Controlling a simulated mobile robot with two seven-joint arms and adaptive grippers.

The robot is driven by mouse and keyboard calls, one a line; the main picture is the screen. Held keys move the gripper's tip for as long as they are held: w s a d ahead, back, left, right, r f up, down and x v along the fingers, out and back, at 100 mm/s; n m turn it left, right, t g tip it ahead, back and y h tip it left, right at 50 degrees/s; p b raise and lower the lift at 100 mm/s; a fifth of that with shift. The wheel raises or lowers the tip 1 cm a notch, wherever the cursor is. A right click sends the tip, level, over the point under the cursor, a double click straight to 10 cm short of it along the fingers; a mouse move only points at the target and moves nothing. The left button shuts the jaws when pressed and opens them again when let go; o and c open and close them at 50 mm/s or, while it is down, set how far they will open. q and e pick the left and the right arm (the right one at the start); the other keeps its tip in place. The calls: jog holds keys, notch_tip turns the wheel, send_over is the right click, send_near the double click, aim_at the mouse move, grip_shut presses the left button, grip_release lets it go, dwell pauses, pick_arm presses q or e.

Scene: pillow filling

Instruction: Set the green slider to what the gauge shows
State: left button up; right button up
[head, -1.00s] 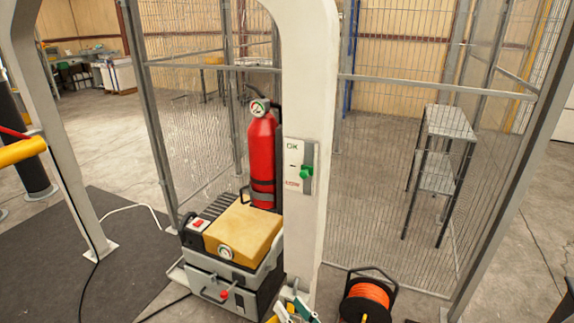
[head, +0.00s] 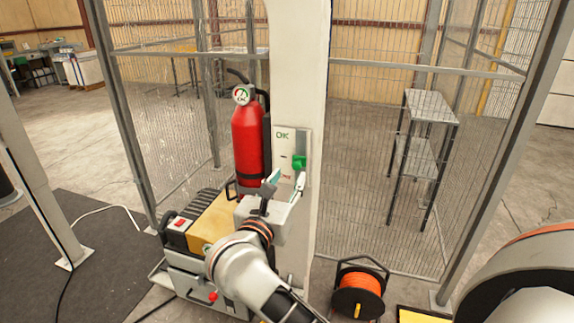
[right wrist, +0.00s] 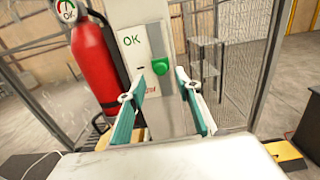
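The green slider (head: 299,162) sits on a pale panel (head: 284,150) on the white post. The panel has OK at its top, a dash mark midway and a red label low down. The slider stands about level with the dash; it also shows in the right wrist view (right wrist: 159,64). The gauge (head: 242,95) tops the red fire extinguisher (head: 247,143); it has red and green parts and OK, but its needle is too small to read. My right gripper (head: 287,181) is open and empty, just below the slider, fingers apart. My left gripper is not in view.
A grey machine with a yellow top (head: 213,223) and its own small dial stands left of the post, below the extinguisher. An orange cable reel (head: 358,295) is on the floor at right. Mesh fencing (head: 372,150) closes off the space behind.

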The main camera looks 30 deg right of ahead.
aim_at(296, 166)
jog(key=shift+p+x, duration=0.6)
jog(key=shift+x, duration=3.25)
grip_shut()
